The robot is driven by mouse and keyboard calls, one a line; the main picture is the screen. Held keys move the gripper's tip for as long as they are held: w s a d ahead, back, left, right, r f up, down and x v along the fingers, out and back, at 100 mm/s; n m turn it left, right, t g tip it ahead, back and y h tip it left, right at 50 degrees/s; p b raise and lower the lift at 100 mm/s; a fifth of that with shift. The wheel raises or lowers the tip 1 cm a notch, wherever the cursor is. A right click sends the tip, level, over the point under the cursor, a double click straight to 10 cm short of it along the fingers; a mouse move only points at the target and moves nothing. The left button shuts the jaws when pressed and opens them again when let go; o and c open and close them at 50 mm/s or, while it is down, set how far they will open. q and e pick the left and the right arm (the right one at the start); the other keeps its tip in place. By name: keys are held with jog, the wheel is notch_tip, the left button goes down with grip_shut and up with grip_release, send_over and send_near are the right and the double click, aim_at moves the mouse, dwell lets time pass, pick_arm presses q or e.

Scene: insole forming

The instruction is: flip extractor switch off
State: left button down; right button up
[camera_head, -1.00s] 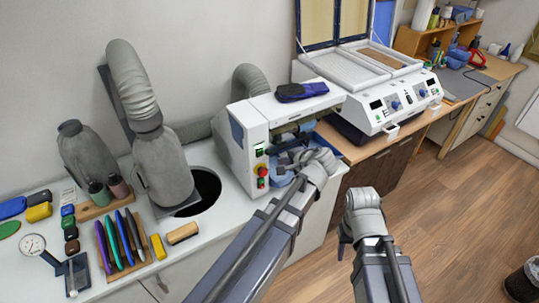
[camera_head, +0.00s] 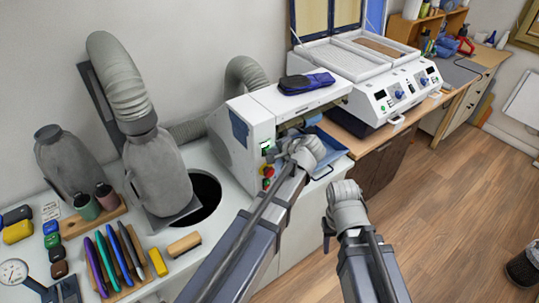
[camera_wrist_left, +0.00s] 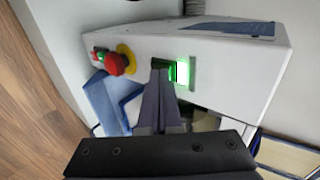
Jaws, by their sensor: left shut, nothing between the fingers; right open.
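The extractor switch (camera_head: 265,146) glows green on the front panel of the white machine (camera_head: 250,150), above a red button with a yellow collar (camera_head: 267,171). In the left wrist view the lit switch (camera_wrist_left: 183,72) sits just right of the fingertips of my left gripper (camera_wrist_left: 161,68). My left gripper (camera_head: 272,156) is shut and empty, its tips at the panel close beside the switch. I cannot tell whether they touch it. My right gripper (camera_head: 327,238) is open and empty, hanging over the floor in front of the bench.
A blue tray (camera_wrist_left: 100,103) lies near the machine's front. A grey hose-fed extractor bag (camera_head: 155,170) stands left beside a round dark hole (camera_head: 205,195) in the bench. Colored tools (camera_head: 115,255) lie front left.

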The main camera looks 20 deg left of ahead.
pick_arm(q)
jog(key=shift+d+r+p, duration=0.25)
jog(key=shift+r+p, duration=0.55)
jog(key=shift+r, duration=0.1)
pick_arm(e)
jog(key=shift+d+r, duration=0.25)
jog(key=shift+r, duration=0.6)
pick_arm(q)
jog(key=shift+s, duration=0.1)
